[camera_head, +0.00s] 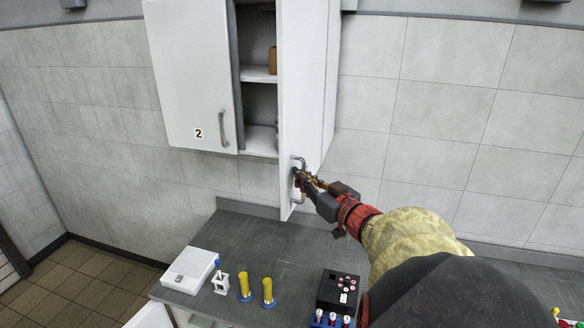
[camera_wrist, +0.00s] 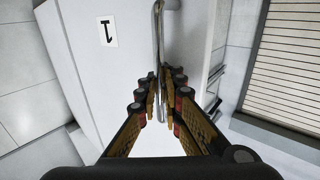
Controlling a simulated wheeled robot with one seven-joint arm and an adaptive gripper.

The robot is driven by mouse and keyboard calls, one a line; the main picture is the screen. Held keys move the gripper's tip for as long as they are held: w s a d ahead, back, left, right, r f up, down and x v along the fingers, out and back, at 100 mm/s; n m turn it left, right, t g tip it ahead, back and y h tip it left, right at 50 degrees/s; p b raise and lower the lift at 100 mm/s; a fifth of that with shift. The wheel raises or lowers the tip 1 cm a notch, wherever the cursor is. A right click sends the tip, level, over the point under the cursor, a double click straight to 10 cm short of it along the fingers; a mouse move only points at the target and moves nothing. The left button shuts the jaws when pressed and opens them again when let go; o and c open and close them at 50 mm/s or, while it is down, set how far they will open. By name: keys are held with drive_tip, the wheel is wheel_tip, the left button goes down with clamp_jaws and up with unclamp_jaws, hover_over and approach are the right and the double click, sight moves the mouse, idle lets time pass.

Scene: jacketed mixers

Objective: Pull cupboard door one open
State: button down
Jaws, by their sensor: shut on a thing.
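Cupboard door one (camera_head: 303,80) is white and stands swung out from the wall cupboard, seen nearly edge-on in the head view. In the wrist view door one (camera_wrist: 84,62) carries a label (camera_wrist: 107,30) that reads 1, turned upside down. Its metal bar handle (camera_wrist: 160,45) runs between my fingers. My gripper (camera_wrist: 161,97) is shut on this handle; it also shows in the head view (camera_head: 304,181) at the door's lower edge. The cupboard's shelves (camera_head: 261,75) show beside the door, with a brown item (camera_head: 272,60) partly in view.
Door two (camera_head: 190,80), labelled 2, is closed at the left. Below, the grey counter (camera_head: 255,240) bears a white device (camera_head: 190,270), two yellow tubes in blue stands (camera_head: 267,291) and a black block (camera_head: 338,290). Tiled wall (camera_head: 460,110) is clear at the right.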

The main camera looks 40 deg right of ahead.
drive_tip(key=s, duration=0.1)
drive_tip(key=s+d+n+y+p, duration=0.1)
drive_tip(key=s+d+y, duration=0.1)
drive_tip(key=shift+s+d+r+n+t, duration=0.25)
drive_tip(key=shift+r+n+t, duration=0.05)
drive_tip(key=shift+r, duration=0.1)
drive_tip(key=c, duration=2.2)
unclamp_jaws()
drive_tip(key=shift+s+a+f, duration=0.1)
drive_tip(key=shift+a+f, duration=0.05)
drive_tip(key=shift+o, duration=1.1)
drive_tip(key=shift+f, duration=0.15)
drive_tip(key=s, duration=1.2)
drive_tip(key=shift+a, duration=0.35)
drive_tip(key=shift+w, duration=0.1)
